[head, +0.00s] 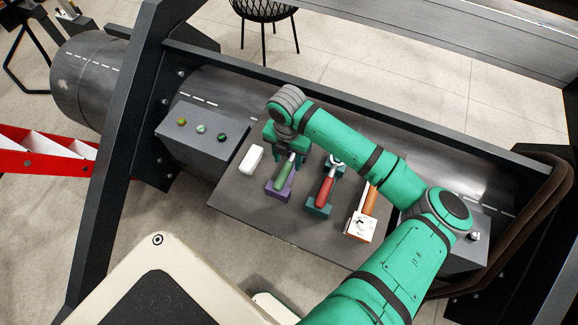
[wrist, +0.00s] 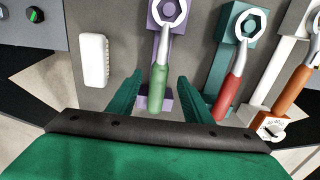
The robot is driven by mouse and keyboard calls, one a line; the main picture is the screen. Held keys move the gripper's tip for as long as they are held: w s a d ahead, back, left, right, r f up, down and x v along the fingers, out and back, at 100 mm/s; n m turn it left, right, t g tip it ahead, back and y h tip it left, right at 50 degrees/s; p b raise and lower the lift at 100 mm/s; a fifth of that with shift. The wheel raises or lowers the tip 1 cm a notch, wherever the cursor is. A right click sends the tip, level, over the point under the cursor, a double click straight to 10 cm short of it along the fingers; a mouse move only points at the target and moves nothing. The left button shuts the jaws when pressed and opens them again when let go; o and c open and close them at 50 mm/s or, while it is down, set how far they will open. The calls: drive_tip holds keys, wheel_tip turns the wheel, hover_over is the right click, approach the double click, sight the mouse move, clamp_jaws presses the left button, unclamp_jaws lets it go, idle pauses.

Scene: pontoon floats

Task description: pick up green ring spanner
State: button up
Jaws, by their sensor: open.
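The green ring spanner has a green handle (head: 286,169) and a silver shaft and ring head. In the wrist view its handle (wrist: 157,88) points toward me and its ring head is at the top. It lies on a purple holder (head: 279,190). My gripper (wrist: 160,80) is open, with one finger on each side of the green handle. In the wrist view I see gaps beside the handle, so it is not gripped. In the head view my gripper (head: 287,150) is over the spanner's far part and hides its ring head.
A red-handled spanner (head: 325,191) on a teal holder lies to the right, close by. An orange-handled spanner (head: 370,199) on a white holder lies farther right. A white block (head: 251,158) is to the left. A grey box with buttons (head: 202,138) stands at the panel's left end.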

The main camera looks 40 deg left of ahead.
sight(288, 166)
wheel_tip(288, 166, down, 4)
drive_tip(key=shift+s+r, duration=0.15)
clamp_jaws()
drive_tip(key=shift+r, duration=0.1)
drive_tip(key=shift+w+r, duration=0.2)
drive_tip(key=shift+r, duration=0.15)
wheel_tip(288, 166, up, 2)
drive_tip(key=shift+r, duration=0.1)
drive_tip(key=s+d+r, duration=0.2)
drive_tip(key=s+r, duration=0.8)
drive_tip(key=s, duration=0.4)
drive_tip(key=shift+d, duration=0.15)
